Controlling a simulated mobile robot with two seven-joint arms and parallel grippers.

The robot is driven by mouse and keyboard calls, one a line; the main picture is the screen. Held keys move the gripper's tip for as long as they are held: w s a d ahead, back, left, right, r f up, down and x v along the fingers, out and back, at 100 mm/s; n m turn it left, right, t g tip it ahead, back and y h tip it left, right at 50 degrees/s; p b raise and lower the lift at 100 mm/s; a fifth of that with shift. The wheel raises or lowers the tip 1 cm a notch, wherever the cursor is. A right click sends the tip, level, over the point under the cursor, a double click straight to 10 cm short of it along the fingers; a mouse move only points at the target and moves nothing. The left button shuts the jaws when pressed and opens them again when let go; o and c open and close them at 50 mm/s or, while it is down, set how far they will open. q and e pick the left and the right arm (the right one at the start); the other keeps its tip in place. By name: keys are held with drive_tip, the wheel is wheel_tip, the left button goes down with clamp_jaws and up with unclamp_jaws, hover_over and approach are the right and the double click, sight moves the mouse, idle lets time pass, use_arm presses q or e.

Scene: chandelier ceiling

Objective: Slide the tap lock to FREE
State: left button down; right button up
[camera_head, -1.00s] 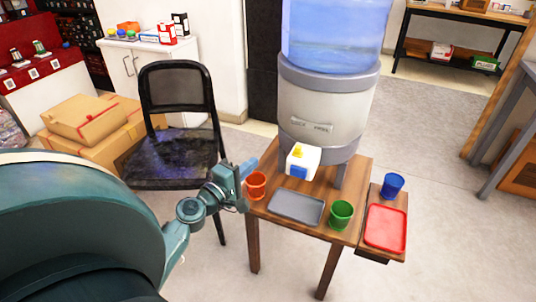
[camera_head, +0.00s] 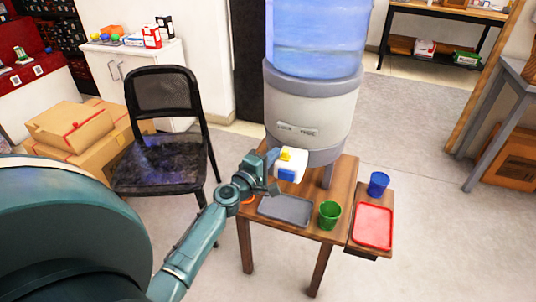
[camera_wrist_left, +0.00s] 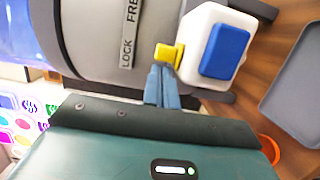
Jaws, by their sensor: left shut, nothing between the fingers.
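The water dispenser (camera_head: 310,105) stands on a small wooden table, with a slot strip (camera_head: 297,131) on its front. In the left wrist view the strip (camera_wrist_left: 130,30) reads LOCK and FREE. The white tap block (camera_head: 303,166) juts from its base, with a yellow knob (camera_head: 287,155) and a blue lever (camera_head: 287,174). My left gripper (camera_head: 273,168) is at the left side of the tap. In the left wrist view its shut fingers (camera_wrist_left: 163,72) are right by the yellow knob (camera_wrist_left: 168,54); I cannot tell if they touch it. My right gripper is not in view.
The table (camera_head: 342,190) also holds a grey tray (camera_head: 285,210) and a green cup (camera_head: 329,214). An orange cup (camera_wrist_left: 270,148) is mostly hidden behind my arm. A side shelf holds a blue cup (camera_head: 378,184) and a red tray (camera_head: 372,226). A black chair (camera_head: 165,160) stands left.

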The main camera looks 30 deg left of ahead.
sight(285, 164)
use_arm(q)
drive_tip(key=shift+w+d, duration=0.2)
drive_tip(key=shift+d, duration=0.7)
drive_tip(key=shift+w+d, duration=0.2)
drive_tip(key=shift+d, duration=0.7)
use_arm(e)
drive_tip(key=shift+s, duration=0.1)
